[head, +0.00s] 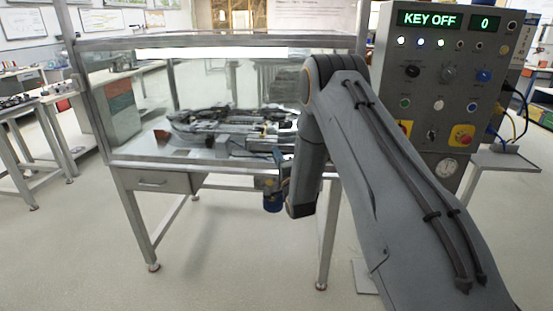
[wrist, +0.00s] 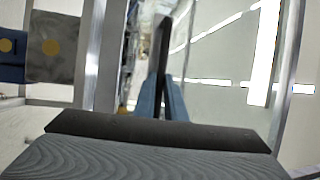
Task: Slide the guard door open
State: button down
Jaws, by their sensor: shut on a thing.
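The guard door (head: 205,85) is a clear panel in a metal frame at the front of the guard enclosure above the bench. Through it shows a dark ring track (head: 225,122) on the bench top. My gripper reaches the right part of the enclosure front; my own arm hides most of it in the head view. In the wrist view my gripper (wrist: 162,100) has blue fingers close together on a dark upright bar, the door handle (wrist: 163,45). The clear panel also shows in the wrist view (wrist: 218,60). How far the door stands open cannot be told.
A grey control box (head: 436,100) stands at the right, its display reading KEY OFF and 0. The floor (head: 70,255) at front left is clear.

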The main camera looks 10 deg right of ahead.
notch_tip(320, 180, up, 40)
jog(key=p, duration=0.8)
jog(key=c, duration=1.8)
grip_release()
jog(key=shift+s, duration=0.1)
jog(key=b, duration=0.2)
send_near(277, 41)
jog(key=s, duration=0.1)
jog(key=s+a+r, duration=0.1)
jog(key=shift+s+a, duration=0.2)
jog(key=shift+s, duration=0.2)
